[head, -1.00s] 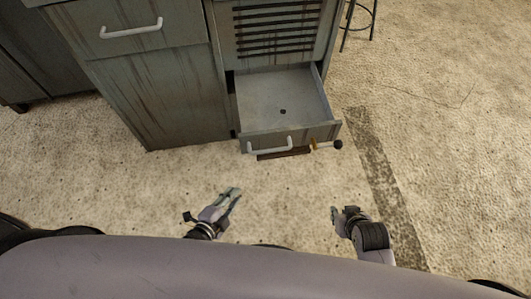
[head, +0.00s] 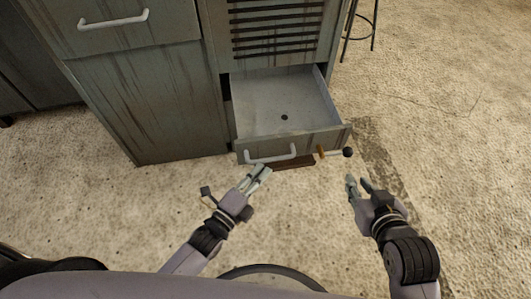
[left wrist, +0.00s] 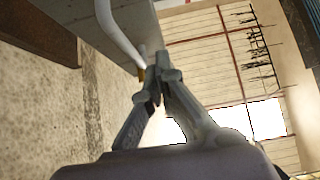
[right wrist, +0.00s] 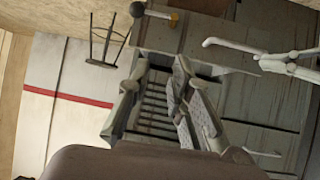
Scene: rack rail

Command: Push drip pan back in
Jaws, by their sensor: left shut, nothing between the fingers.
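The drip pan (head: 285,105) is a grey open drawer pulled out low in the grey cabinet, with a dark spot on its floor. My right gripper (head: 358,182) is open and empty, below the black knob and apart from the pan.
The cabinet has a slatted vent (head: 280,35) above the pan and another drawer with a white handle (head: 113,20) at upper left. A brown block (head: 295,163) lies under the pan's front. A stool (head: 360,25) stands behind right. The floor on the right is clear.

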